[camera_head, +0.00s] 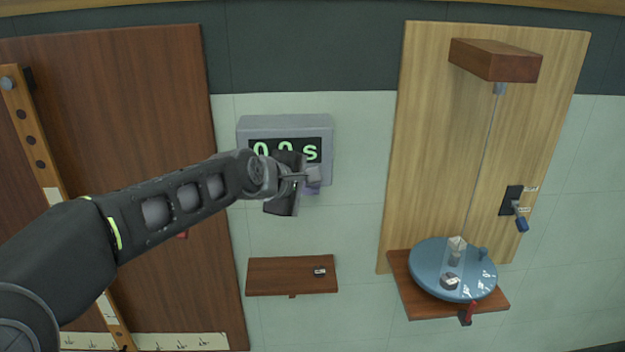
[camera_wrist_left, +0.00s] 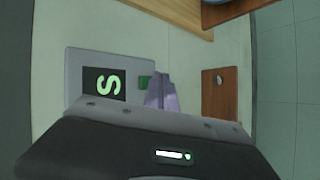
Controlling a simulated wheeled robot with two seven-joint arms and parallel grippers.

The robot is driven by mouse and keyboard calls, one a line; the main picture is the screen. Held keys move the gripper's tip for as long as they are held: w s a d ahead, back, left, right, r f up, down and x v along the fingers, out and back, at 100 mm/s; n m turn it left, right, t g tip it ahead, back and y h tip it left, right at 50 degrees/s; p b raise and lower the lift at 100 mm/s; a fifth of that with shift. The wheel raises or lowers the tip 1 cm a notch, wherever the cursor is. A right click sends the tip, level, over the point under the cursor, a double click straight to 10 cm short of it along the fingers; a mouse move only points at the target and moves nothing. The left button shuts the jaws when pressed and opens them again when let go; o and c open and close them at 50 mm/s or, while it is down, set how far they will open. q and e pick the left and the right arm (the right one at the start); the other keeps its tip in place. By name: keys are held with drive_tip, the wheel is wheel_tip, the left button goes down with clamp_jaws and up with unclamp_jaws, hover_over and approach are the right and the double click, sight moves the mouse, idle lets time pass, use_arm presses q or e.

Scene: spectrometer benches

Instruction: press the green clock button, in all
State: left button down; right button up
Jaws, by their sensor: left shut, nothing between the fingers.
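The grey clock box (camera_head: 255,127) is fixed on the pale wall, and its dark display shows green characters reading about 0.0 s, partly covered by my gripper. My left arm comes in from the left, and my left gripper (camera_head: 313,181) is shut and empty in front of the clock's lower right part. In the left wrist view the clock (camera_wrist_left: 78,62) shows with a green S, and the green button (camera_wrist_left: 145,82) sits beside the display. The purple-grey fingertips (camera_wrist_left: 162,95) are right by the button and partly overlap it; contact cannot be told. The button is hidden in the head view. My right gripper is not in view.
To the right, a light wooden board (camera_head: 430,120) carries a hanging string, a blue disc (camera_head: 430,268) and a switch (camera_head: 517,208). A dark wooden board (camera_head: 120,90) stands left.

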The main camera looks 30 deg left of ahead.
use_arm(q)
drive_tip(key=shift+w, duration=0.1)
idle(0.6)
drive_tip(key=shift+w+a, duration=0.2)
drive_tip(key=shift+w, duration=0.1)
drive_tip(key=shift+w+a+p, duration=0.25)
drive_tip(key=shift+w+p, duration=0.1)
drive_tip(key=shift+w, duration=0.05)
idle(0.8)
drive_tip(key=shift+s+d, duration=0.45)
drive_tip(key=shift+s, duration=0.35)
drive_tip(key=s+d, duration=0.1)
drive_tip(key=s, duration=0.2)
drive_tip(key=s+d+b, duration=0.1)
drive_tip(key=shift+s+d, duration=0.2)
drive_tip(key=shift+d, duration=0.1)
idle(1.0)
